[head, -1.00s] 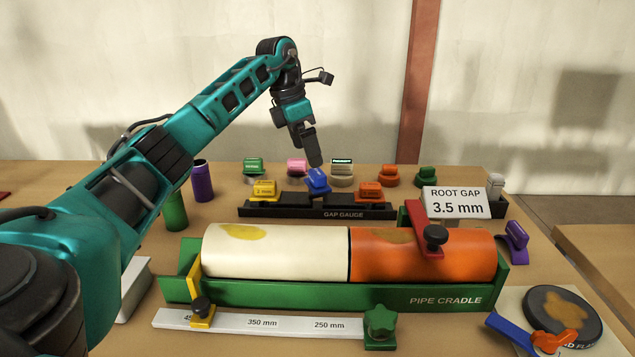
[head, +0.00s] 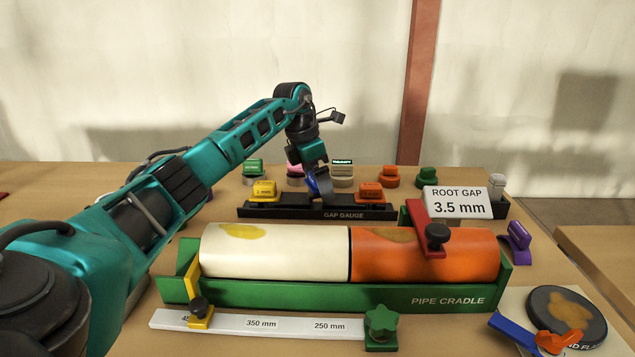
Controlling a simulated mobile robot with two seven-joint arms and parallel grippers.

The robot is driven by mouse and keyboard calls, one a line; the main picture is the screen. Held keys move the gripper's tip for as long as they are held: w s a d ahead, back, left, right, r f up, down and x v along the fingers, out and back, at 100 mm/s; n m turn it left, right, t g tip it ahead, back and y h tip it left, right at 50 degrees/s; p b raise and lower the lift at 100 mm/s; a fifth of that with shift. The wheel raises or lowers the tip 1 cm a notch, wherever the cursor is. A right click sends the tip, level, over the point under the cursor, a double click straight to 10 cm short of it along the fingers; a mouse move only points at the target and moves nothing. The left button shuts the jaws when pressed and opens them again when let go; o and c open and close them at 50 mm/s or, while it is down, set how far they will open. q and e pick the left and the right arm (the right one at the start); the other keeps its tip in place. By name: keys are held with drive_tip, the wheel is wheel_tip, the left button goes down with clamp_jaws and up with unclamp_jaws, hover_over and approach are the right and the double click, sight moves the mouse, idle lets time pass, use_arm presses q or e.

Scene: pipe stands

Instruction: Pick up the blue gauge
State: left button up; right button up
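The blue gauge (head: 312,184) stands in the middle of the black gap gauge rack (head: 290,212), between a yellow gauge (head: 263,190) and an orange gauge (head: 370,192). My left gripper (head: 323,190) points down right at the blue gauge and covers much of it. I cannot tell whether its fingers are closed on the gauge or only around or in front of it. My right gripper is not in view.
A green pipe cradle (head: 330,292) holding a cream and an orange pipe lies in front of the rack. A root gap sign (head: 457,202) reading 3.5 mm stands to the right. Several coloured pieces stand behind the rack.

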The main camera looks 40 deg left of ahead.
use_arm(q)
drive_tip(key=c, duration=1)
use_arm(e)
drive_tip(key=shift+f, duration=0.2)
use_arm(q)
drive_tip(key=shift+r, duration=0.1)
drive_tip(key=shift+r+p, duration=2)
drive_tip(key=shift+r, duration=7.95)
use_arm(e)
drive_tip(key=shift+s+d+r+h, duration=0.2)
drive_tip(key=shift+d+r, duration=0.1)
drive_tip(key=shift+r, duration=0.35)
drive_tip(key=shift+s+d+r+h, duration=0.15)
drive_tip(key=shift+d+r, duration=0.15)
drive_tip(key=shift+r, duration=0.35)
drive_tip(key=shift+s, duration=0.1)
